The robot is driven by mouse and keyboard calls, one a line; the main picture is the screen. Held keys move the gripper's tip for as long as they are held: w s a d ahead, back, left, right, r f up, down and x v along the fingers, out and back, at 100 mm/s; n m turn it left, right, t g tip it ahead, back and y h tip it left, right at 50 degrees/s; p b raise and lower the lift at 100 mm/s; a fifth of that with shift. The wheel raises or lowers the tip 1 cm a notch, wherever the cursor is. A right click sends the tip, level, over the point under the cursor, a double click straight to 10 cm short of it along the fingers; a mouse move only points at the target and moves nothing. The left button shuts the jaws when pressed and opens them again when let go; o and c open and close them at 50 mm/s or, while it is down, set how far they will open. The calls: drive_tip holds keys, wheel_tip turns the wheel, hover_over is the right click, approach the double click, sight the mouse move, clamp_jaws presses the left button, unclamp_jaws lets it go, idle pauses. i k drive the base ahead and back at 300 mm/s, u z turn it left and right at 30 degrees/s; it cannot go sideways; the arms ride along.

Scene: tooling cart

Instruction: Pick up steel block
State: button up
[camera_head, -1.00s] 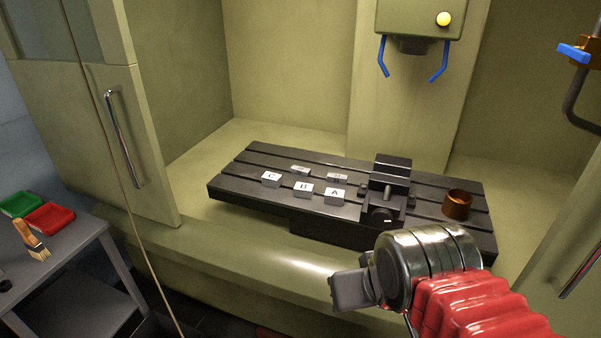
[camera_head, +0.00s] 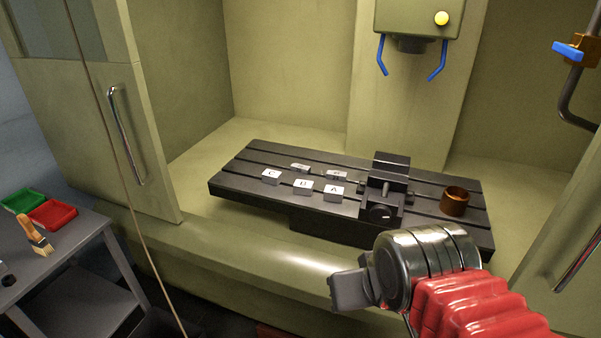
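Several small grey blocks with white labelled tops sit on the dark slotted machine table (camera_head: 235,186). The front ones read C (camera_head: 271,177), B (camera_head: 303,187) and A (camera_head: 335,190). Two more lie behind them, one at the left (camera_head: 300,168) and one at the right (camera_head: 336,175), their labels too small to read. I cannot tell which one is the steel block. My gripper (camera_head: 348,290) is in front of the machine table, pointing left, apart from the blocks. Its fingers show side-on, so their opening is hidden. No object shows at its tip.
A dark vise (camera_head: 388,190) stands right of the blocks, with a copper-coloured cup (camera_head: 455,201) beyond it. The spindle head (camera_head: 415,22) with blue nozzles hangs above. At left, a grey cart (camera_head: 75,240) holds a green bin (camera_head: 22,200), red bin (camera_head: 52,213) and brush (camera_head: 36,236).

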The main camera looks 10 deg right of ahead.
sight(295, 167)
drive_tip(key=u, duration=0.35)
drive_tip(key=k, duration=0.8)
drive_tip(key=u, duration=0.55)
drive_tip(key=k, duration=0.5)
drive_tip(key=u, duration=0.1)
drive_tip(key=i, duration=1.15)
drive_tip(key=z, duration=0.8)
drive_tip(key=i, duration=0.95)
drive_tip(key=z, duration=0.45)
